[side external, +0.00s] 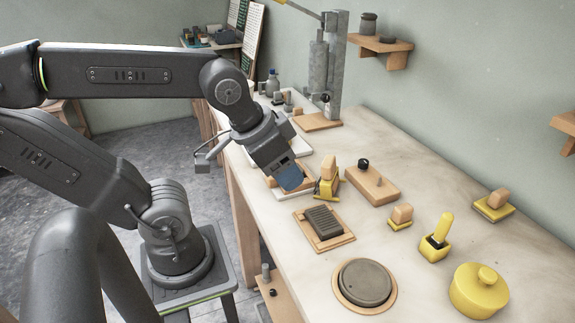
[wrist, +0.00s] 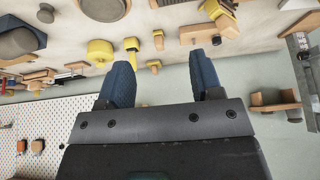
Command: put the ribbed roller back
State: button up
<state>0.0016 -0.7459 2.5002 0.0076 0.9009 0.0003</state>
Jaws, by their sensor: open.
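A yellow and wood hand tool (side external: 327,178) with a dark part low on its left stands on the bench. It may be the ribbed roller, but its ribs cannot be made out. It also seems to show at the top of the wrist view (wrist: 220,14). My gripper (side external: 290,180) is above the bench just left of this tool in the side view. Its blue fingers are apart with nothing between them in the wrist view (wrist: 160,64). A dark ribbed block (side external: 324,221) lies on a wooden tray (side external: 341,239) in front of the tool.
A wooden block with a black knob (side external: 372,184) lies right of the tool. Nearer are a small yellow stamp (side external: 401,215), a yellow holder (side external: 435,246), a yellow pot (side external: 479,289) and a grey disc (side external: 365,282). A metal press (side external: 326,70) stands at the back. Bare bench lies between.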

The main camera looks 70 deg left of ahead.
jog(key=shift+r, duration=0.1)
dwell(0.3)
jog(key=n+g+y, duration=0.1)
jog(key=n+y, duration=0.1)
jog(key=n, duration=0.7)
send_near(328, 161)
jog(key=shift+n, duration=0.3)
jog(key=x, duration=0.5)
jog(key=shift+a, duration=0.1)
jog(key=shift+x, duration=3.1)
grip_shut()
